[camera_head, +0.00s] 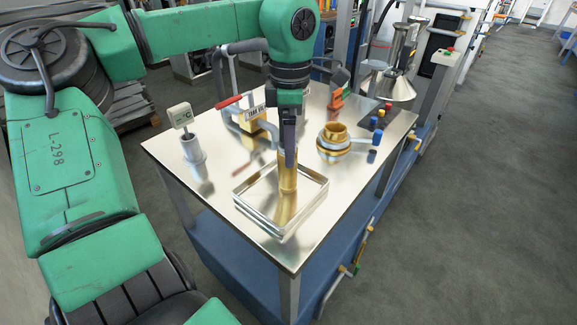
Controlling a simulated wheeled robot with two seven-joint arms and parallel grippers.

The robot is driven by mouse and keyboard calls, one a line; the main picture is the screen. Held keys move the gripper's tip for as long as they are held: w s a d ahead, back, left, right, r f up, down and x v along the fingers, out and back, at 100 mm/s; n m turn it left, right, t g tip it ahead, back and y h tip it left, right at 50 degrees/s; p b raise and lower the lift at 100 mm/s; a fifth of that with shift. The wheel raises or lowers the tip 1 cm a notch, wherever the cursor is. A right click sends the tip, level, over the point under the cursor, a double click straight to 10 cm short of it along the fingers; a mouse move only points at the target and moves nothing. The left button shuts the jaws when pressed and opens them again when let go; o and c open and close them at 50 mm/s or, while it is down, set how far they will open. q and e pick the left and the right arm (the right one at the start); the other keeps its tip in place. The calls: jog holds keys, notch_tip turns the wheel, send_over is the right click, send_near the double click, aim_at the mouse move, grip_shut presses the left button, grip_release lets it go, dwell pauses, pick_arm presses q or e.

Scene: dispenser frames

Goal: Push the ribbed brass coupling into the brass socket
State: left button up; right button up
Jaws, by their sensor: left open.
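The brass coupling (288,182) stands upright inside a shallow, shiny metal tray (304,211) on the front part of the table. Its ribs are too small to make out. The brass socket (335,141) sits on the table behind and to the right of the tray, its round opening facing up. My left gripper (290,160) points straight down at the coupling's top, with a dark finger in front of its upper part. It is open; I cannot tell whether the fingers touch the coupling. My right gripper is not in view.
The steel table (220,215) is reflective. A red-handled clamp (229,102) is behind the gripper. A panel with coloured knobs (378,122) and a metal cone (390,86) stand at back right. The table's front left is clear.

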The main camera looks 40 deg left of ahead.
pick_arm(q)
jog(key=f, duration=0.4)
jog(key=shift+s+f, duration=0.3)
jog(key=shift+w+f, duration=0.1)
jog(key=shift+f, duration=0.2)
jog(key=shift+r, duration=0.1)
grip_shut()
jog(key=shift+r, duration=0.1)
